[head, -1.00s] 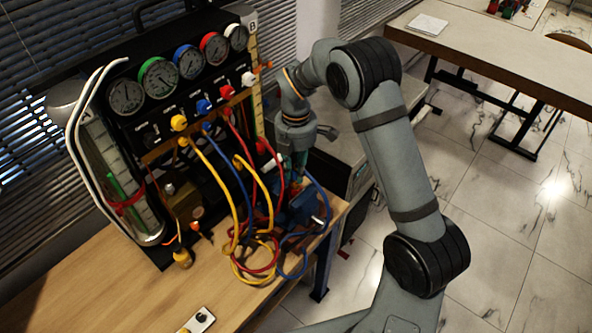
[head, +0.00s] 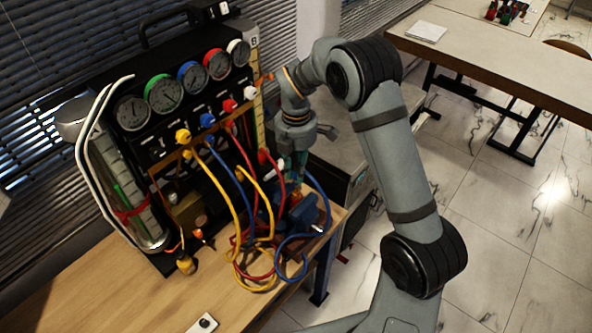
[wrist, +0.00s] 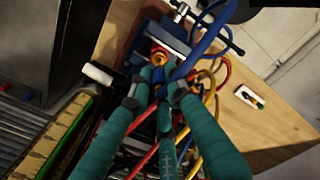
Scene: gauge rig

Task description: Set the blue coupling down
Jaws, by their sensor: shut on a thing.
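My gripper (head: 297,184) is low over the bench's right end, just above a blue vise (head: 302,215). In the wrist view its teal-wrapped fingers (wrist: 160,92) come together on the blue coupling (wrist: 162,86), which is small and mostly hidden by them. A blue hose (wrist: 205,42) runs up and away from it. The vise (wrist: 166,38) lies just beyond the fingertips, with an orange, brass-like ring (wrist: 158,57) close to them. I cannot tell whether the coupling touches the vise.
The gauge panel (head: 190,130) stands left of my gripper, with yellow, red and blue hoses looping to the bench (head: 130,285). A hose tangle (head: 255,262) lies left of the vise. A small white plate (head: 203,323) lies at the front. The bench's left front is clear.

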